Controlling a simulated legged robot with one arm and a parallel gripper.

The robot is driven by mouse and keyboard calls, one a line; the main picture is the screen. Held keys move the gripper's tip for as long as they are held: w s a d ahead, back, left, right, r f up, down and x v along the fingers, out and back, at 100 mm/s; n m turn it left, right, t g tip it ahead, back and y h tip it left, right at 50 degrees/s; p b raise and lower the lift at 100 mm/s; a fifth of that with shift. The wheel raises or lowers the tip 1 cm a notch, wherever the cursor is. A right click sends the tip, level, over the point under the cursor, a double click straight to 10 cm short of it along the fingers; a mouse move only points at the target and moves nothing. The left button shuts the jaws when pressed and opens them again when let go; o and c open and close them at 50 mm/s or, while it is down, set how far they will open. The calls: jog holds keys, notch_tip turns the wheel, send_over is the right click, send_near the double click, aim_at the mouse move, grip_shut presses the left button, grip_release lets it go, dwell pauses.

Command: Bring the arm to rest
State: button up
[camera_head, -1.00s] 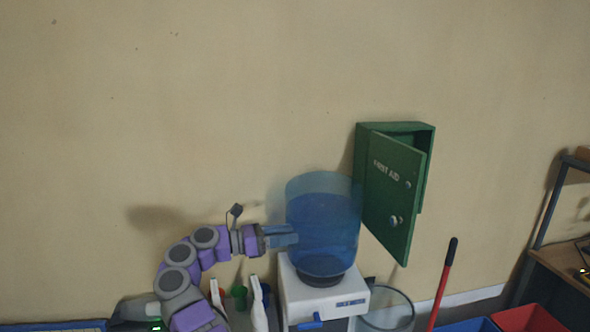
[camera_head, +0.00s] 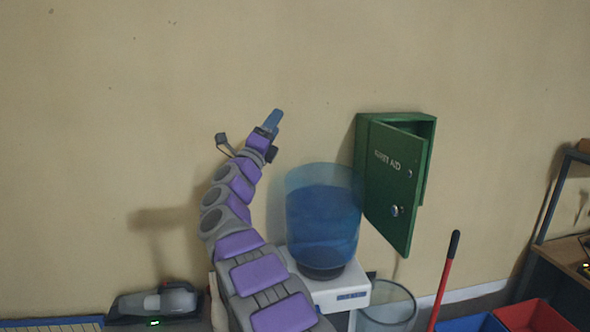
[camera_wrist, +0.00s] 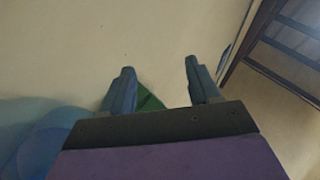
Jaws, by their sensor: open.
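My gripper (camera_head: 273,121) is raised in front of the bare wall, at the end of my purple and grey arm, up and to the left of the blue water bottle. In the wrist view its two blue fingers (camera_wrist: 158,92) stand apart with nothing between them, so it is open and empty. My arm rises from the bottom of the head view and bends up and to the right at its end.
A blue water bottle (camera_head: 322,220) sits on a white dispenser (camera_head: 341,292) beside my arm. A green first aid cabinet (camera_head: 398,185) hangs on the wall, door ajar. The upper wall is clear.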

jog(key=s+d+f+n+g+y+b, duration=0.25)
jog(key=s+f+n+g+y, duration=0.25)
jog(key=s+f+n+y, duration=0.55)
jog(key=s+d+f+n+g+y+b, duration=0.25)
jog(key=s+f+n+g+y, duration=0.35)
jog(key=f+n, duration=0.75)
jog(key=s+d+f+n+g+h+b, duration=0.1)
jog(key=s+d+f+g, duration=0.3)
jog(key=s, duration=1.1)
jog(key=s+d+f+n+g+h+b, duration=0.1)
jog(key=s+d+f+g, duration=0.3)
jog(key=s+f, duration=0.6)
jog(key=s+d+f+n+g+h+b, duration=0.1)
jog(key=s+d+f+n+g+h, duration=0.2)
jog(key=s, duration=1.7)
notch_tip(320, 180, down, 4)
jog(key=d+g, duration=0.1)
jog(key=d, duration=0.1)
jog(key=shift+s+d+f, duration=0.15)
jog(key=shift+d, duration=0.15)
jog(key=shift+d, duration=0.1)
